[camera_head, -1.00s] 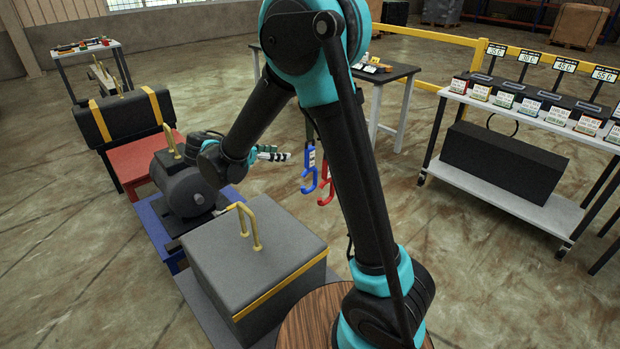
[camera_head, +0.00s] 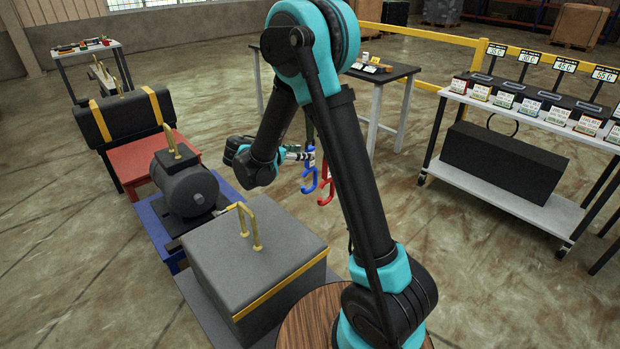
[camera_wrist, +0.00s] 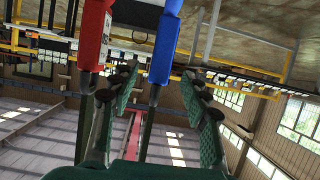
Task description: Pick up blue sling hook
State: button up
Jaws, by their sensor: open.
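The blue sling hook (camera_head: 309,181) hangs in the head view, just left of the red hook (camera_head: 325,187). My gripper (camera_head: 297,153) is at the upper part of the blue hook, coming from the left. In the wrist view my gripper (camera_wrist: 160,75) is open, with one green-padded finger on each side of the blue hook (camera_wrist: 165,45) and its shank. Gaps show between both fingers and the shank. The red hook (camera_wrist: 93,38) hangs to the left, close to the left finger. My arm covers what the hooks hang from in the head view.
A grey box (camera_head: 255,262) with a yellow handle and a dark motor (camera_head: 187,190) stand left of my base. A dark-topped table (camera_head: 397,74) stands behind the hooks. A shelf cart (camera_head: 535,204) with labelled boxes is at right. Open floor lies between.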

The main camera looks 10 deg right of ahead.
aim_at(310, 167)
jog(key=x, duration=0.5)
jog(key=shift+f, duration=0.1)
jog(key=shift+c, duration=0.6)
grip_shut()
